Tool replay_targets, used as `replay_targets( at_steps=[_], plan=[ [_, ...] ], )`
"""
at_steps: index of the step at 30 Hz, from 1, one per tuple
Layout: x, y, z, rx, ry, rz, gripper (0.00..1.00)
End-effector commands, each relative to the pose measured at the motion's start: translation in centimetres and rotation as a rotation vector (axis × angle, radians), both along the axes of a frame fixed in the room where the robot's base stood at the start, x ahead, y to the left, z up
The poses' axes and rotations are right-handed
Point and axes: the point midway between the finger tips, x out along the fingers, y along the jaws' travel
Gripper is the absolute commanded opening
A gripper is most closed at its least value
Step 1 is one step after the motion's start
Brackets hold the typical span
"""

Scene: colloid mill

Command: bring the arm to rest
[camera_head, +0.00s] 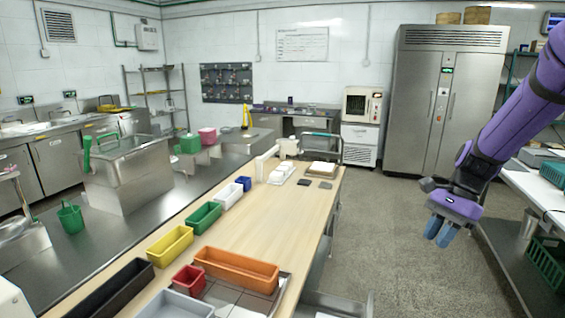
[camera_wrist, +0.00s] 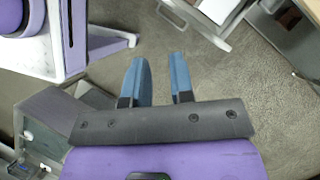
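My purple arm comes in from the right edge in the head view and hangs downward. My gripper (camera_head: 440,232) has two blue fingers and is over the bare floor, to the right of the wooden table and left of the right-hand bench. In the wrist view my gripper (camera_wrist: 162,80) shows its two fingers apart with only floor between them. It is open and holds nothing.
A wooden table (camera_head: 262,228) carries yellow, green and orange bins (camera_head: 237,268) and a red one. At right stands a bench (camera_head: 525,190) with a green crate (camera_head: 546,262) below. A steel refrigerator (camera_head: 440,105) stands behind. The speckled floor (camera_head: 385,235) between is clear.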

Motion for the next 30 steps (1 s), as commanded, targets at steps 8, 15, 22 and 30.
replay_targets(
  at_steps=[8, 15, 22, 30],
  plan=[
    [-4.3, 1.6, 6.2, -0.097, -0.227, 0.257, 0.22],
    [-8.5, 2.7, 10.2, -0.194, -0.409, 0.482, 0.22],
    [-12.8, 3.3, 13.1, -0.297, -0.572, 0.692, 0.22],
    [-17.8, 3.6, 15.2, -0.434, -0.744, 0.932, 0.22]
  ],
)
